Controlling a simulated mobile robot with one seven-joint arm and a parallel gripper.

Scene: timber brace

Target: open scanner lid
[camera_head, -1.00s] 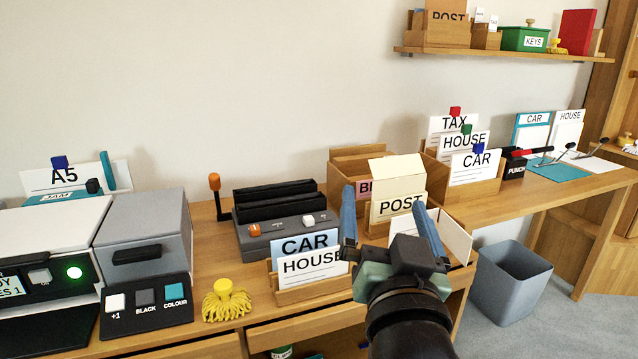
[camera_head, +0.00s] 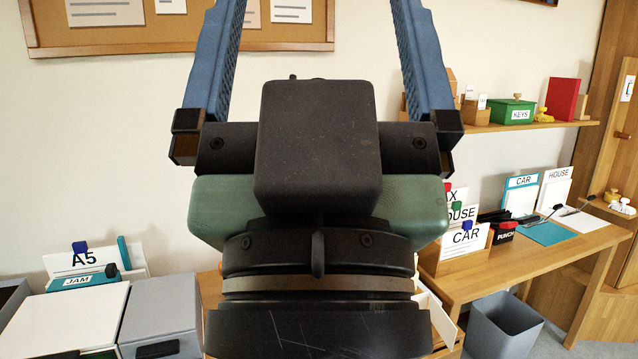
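The white flat-topped machine (camera_head: 66,318) stands at the lower left on the desk. A grey box-shaped unit (camera_head: 162,312) with a black handle (camera_head: 157,350) on its front stands beside it, to the right. Both tops lie flat, and their fronts are cut off by the picture's bottom edge. No label marks which one is the scanner. My gripper (camera_head: 318,15) is large and close to the camera, pointing up. Its two blue fingers are wide apart with nothing between them, and their tips run out of the top. It is to the right of both machines, apart from them.
An A5 card and a JAM card (camera_head: 82,281) stand behind the white machine. My arm hides the middle of the desk. At the right are a CAR card (camera_head: 466,238), a black PUNCH box (camera_head: 500,232) and a grey bin (camera_head: 500,325). A shelf (camera_head: 530,127) and a cork board (camera_head: 120,45) are on the wall.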

